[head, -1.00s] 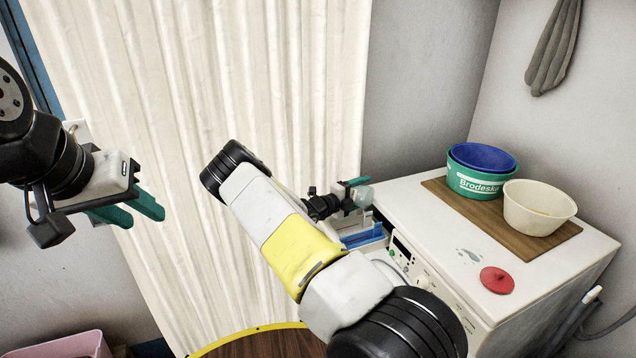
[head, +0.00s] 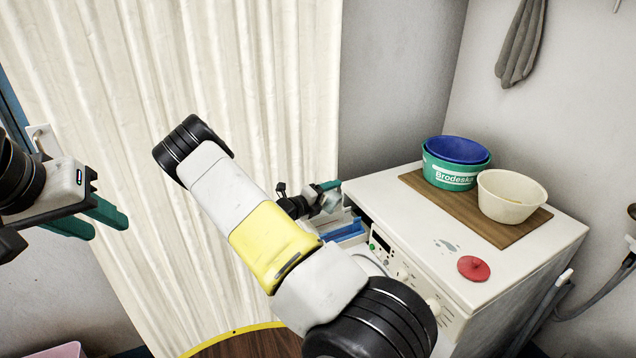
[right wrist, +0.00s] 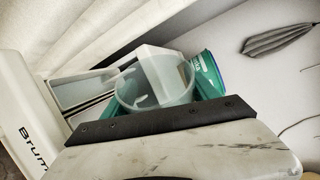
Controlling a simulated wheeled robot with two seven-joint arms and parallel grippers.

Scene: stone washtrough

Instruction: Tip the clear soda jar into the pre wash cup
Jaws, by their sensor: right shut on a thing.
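My right gripper (head: 328,190) is shut on the clear soda jar (head: 330,203), above the pulled-out drawer (head: 352,240) of the white washing machine. The jar looks tilted. In the right wrist view the clear jar (right wrist: 158,82) sits between the green fingers, its round rim showing. What is inside it is hard to tell. The drawer (right wrist: 82,92) shows beside and beyond the jar there. A blue part (head: 340,231) shows in the drawer; I cannot tell which compartment is the pre wash cup. My left gripper (head: 92,216) is open and empty at the far left.
On the machine top (head: 400,225) a wooden board (head: 440,200) bears a green Brodeska tub (head: 452,173), with a blue one (head: 458,149) in it, and a cream bowl (head: 511,200). A red lid-like disc (head: 473,268) lies near the front edge. A curtain (head: 240,90) hangs behind my arms.

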